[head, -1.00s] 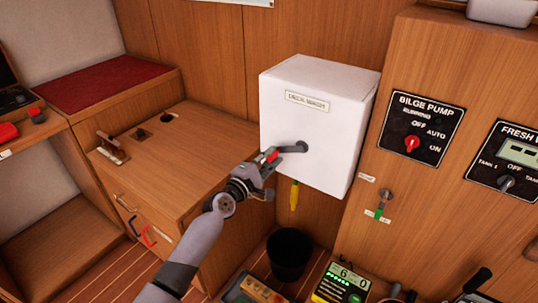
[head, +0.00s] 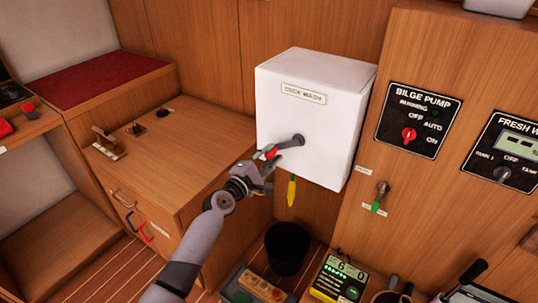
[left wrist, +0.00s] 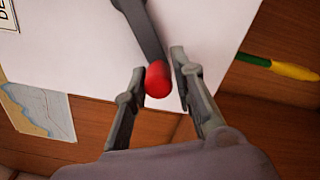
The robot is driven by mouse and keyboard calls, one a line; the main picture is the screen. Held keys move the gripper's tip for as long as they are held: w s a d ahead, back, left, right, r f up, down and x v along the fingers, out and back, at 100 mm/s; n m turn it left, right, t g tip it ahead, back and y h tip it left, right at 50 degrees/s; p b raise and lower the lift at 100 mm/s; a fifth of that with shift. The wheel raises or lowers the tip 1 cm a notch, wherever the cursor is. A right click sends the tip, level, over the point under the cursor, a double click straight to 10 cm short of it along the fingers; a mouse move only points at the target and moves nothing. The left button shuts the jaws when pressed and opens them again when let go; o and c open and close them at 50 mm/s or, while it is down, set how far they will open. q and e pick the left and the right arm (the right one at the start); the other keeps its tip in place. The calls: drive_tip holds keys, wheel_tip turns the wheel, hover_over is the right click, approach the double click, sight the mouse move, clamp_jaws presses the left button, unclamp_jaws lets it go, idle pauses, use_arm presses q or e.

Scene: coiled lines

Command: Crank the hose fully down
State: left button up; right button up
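The white box labelled DECK WASH (head: 338,112) is fixed to the wood wall. A dark crank (head: 291,143) on its front points left and slightly down, with a red knob (head: 270,152) at its end. The knob also shows in the left wrist view (left wrist: 157,80). The hose end (head: 291,191), yellow with a green part, hangs just under the box. The hose inside the box is hidden. My right gripper is not in view.
A black bucket (head: 287,250) stands on the floor below the box. A valve lever (head: 381,192) and the bilge pump panel (head: 418,118) are on the cabinet at right. A wooden counter (head: 187,150) is at left. Instruments (head: 342,280) stand at the bottom.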

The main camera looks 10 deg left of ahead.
use_arm(q)
drive_tip(key=o, duration=0.3)
drive_tip(key=shift+o, duration=0.2)
drive_tip(key=shift+r, duration=0.1)
drive_tip(key=v, duration=1.2)
